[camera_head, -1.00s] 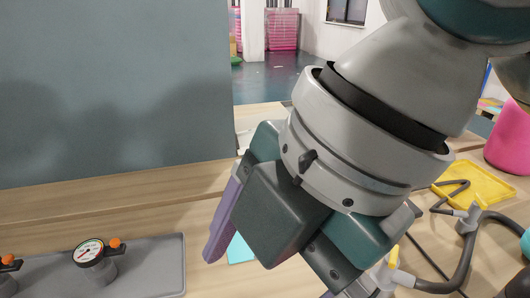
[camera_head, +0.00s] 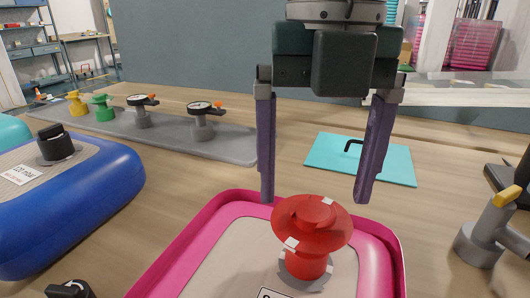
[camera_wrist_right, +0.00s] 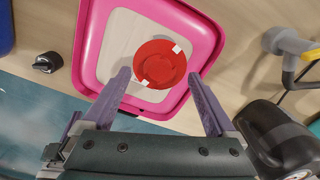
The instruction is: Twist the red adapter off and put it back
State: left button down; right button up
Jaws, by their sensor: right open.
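The red adapter (camera_head: 312,225) stands upright on the pink-rimmed inflatable track (camera_head: 221,213), on its beige top. It has a wide disc with pale marks, and a grey ring shows around its base. My right gripper (camera_head: 315,200) points down with its two purple fingers spread wide, just behind and above the adapter. In the right wrist view the adapter (camera_wrist_right: 160,63) shows ahead of the open fingertips (camera_wrist_right: 160,75), with nothing between them. I cannot tell whether a finger touches it. My left gripper is not in view.
A grey tray (camera_head: 235,148) at the back left bears gauges and yellow and green adapters. A blue inflatable (camera_head: 80,210) lies at the left. A teal mat (camera_head: 385,168) with a black hex key lies behind right. A grey fitting with a yellow lever (camera_head: 480,240) stands at the right.

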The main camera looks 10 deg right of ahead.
aim_at(309, 235)
notch_tip(309, 235, down, 8)
jog(key=shift+r+b, duration=0.15)
jog(key=shift+b, duration=0.35)
jog(key=shift+c, duration=0.3)
jog(key=c, duration=1.1)
jog(key=shift+o, duration=0.2)
jog(key=shift+r+m+p, duration=0.2)
jog(key=shift+m+p, duration=0.1)
jog(key=shift+p, duration=0.15)
jog(key=shift+m+p, duration=0.4)
jog(key=shift+p, duration=0.1)
jog(key=shift+m+p, duration=1.35)
jog(key=shift+m, duration=0.05)
jog(key=shift+f+m+p, duration=0.15)
jog(key=shift+m+p, duration=0.15)
jog(key=shift+m, duration=0.2)
